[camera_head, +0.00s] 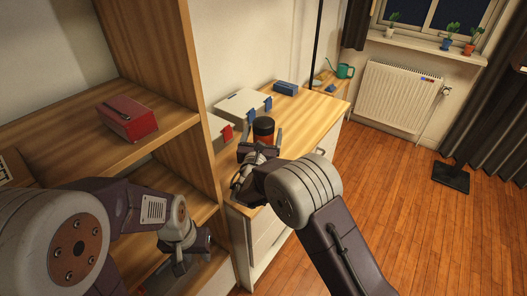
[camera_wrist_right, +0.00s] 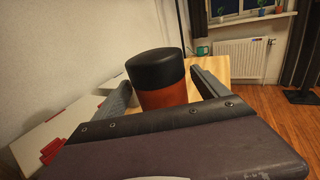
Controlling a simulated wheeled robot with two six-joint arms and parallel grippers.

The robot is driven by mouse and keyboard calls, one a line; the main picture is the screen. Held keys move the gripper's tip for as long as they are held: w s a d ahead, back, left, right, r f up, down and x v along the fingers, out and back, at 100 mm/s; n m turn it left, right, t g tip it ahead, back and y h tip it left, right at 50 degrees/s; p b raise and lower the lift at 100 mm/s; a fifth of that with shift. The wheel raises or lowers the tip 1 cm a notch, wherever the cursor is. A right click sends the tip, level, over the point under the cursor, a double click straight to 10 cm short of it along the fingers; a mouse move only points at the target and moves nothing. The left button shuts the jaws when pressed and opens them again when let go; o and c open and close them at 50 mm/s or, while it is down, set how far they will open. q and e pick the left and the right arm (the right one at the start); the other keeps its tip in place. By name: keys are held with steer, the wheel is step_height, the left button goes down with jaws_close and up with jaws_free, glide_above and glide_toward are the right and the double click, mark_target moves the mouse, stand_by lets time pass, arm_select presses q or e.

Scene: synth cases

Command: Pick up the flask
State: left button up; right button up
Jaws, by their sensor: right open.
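The flask (camera_head: 263,138), orange-red with a black lid, stands upright on the wooden cabinet top (camera_head: 302,114). In the right wrist view the flask (camera_wrist_right: 165,98) shows between the two fingers of my right gripper (camera_wrist_right: 166,92). My right gripper (camera_head: 261,141) is open in the head view, with its fingers on either side of the flask. The flask's lower part is hidden by the gripper. I cannot tell whether either finger touches it. My left gripper (camera_head: 180,266) is low at the shelf, away from the flask; its jaw opening is unclear.
A white case with blue clips (camera_head: 240,101) and a white case with a red clip (camera_head: 214,125) lie left of the flask. A blue box (camera_head: 286,88) is behind. A wooden shelf (camera_head: 180,125) with a red box (camera_head: 128,119) stands at left.

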steer(key=shift+w, duration=0.3)
steer(key=shift+s, duration=0.1)
steer(key=c, duration=0.5)
jaws_close()
